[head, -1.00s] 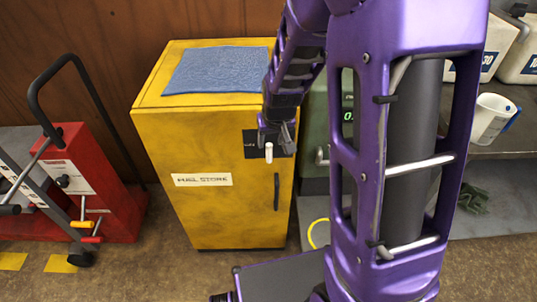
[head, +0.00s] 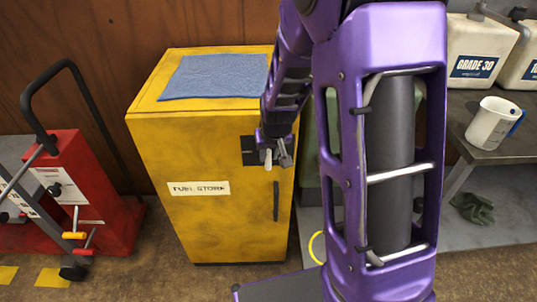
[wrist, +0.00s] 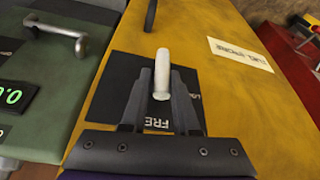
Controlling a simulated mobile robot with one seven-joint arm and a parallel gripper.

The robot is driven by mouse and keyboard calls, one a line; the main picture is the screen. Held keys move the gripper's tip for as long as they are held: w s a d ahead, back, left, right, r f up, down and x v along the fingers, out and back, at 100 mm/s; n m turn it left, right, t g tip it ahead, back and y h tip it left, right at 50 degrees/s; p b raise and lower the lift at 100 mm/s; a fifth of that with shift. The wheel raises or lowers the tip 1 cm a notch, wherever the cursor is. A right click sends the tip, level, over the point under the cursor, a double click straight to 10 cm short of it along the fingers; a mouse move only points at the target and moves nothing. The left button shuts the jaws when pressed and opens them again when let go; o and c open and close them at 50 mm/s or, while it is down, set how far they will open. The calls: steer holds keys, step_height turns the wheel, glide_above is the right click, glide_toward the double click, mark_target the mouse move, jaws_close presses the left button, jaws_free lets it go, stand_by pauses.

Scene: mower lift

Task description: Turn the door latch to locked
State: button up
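The door latch is a white rounded lever (wrist: 162,72) on a dark plate (wrist: 105,95) on the yellow cabinet's door. The plate carries pale lettering, partly readable as "FRE"; the rest is covered. In the head view the latch (head: 268,160) hangs nearly upright, its free end downward. My gripper (wrist: 161,85) is at the plate, its two dark fingers on either side of the lever. The fingers stand apart, with part of the plate showing between them. Whether either finger touches the lever is not clear. In the head view my gripper (head: 275,155) partly covers the plate.
The yellow cabinet (head: 210,230) has a dark door handle (head: 276,200) below the latch and a blue cloth (head: 215,77) on top. A red machine (head: 85,190) stands at left. A bench with a white mug (head: 492,123) is at right.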

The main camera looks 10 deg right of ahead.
steer(key=shift+a, duration=0.1)
jaws_close()
steer(key=shift+a+r+h+p, duration=0.15)
steer(key=shift+a+h+p, duration=0.2)
steer(key=shift+p, duration=0.65)
steer(key=shift+h+p, duration=0.45)
steer(key=shift+p, duration=0.15)
steer(key=shift+w+a+f+n+g+h+b, duration=0.1)
steer(key=shift+a+f+n+g+h, duration=0.35)
steer(key=shift+h, duration=2)
steer(key=shift+f+n+t+h+b, duration=0.15)
steer(key=shift+f+n+h, duration=0.6)
steer(key=shift+h, duration=1.75)
steer(key=shift+w+a+f+n+g+h+b, duration=0.1)
steer(key=shift+a+f+n+g+h, duration=0.2)
steer(key=shift+n+h, duration=1.4)
steer(key=shift+r+m+h, duration=0.1)
steer(key=shift+m+h, duration=0.6)
steer(key=shift+h, duration=0.25)
